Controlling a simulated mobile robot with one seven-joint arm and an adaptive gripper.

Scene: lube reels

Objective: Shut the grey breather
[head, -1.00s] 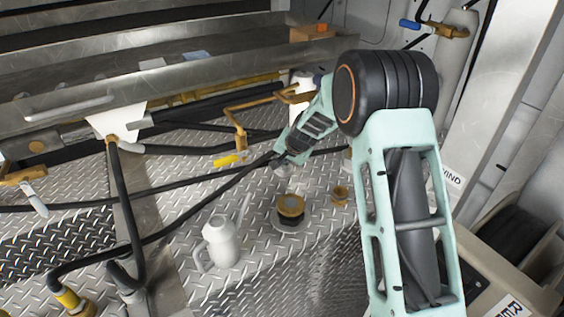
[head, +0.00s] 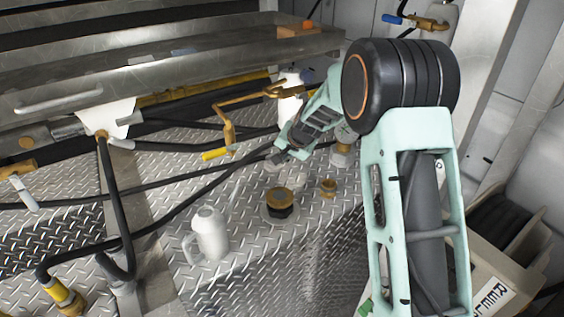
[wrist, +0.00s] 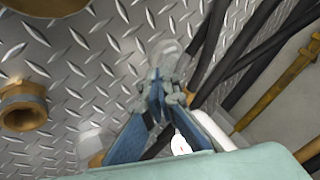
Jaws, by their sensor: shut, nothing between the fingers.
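My gripper (head: 277,162) is shut and empty, low over the plate to the left of the fitting. In the wrist view my gripper (wrist: 164,72) has its blue fingers together.
A brass cap with a black collar (head: 280,201) and a small brass fitting (head: 328,187) stand nearby. A white jug (head: 208,235) is at the front left. Black hoses run close to my fingers. A brass pipe with a yellow handle (head: 216,154) and white bottle (head: 290,106) stand behind.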

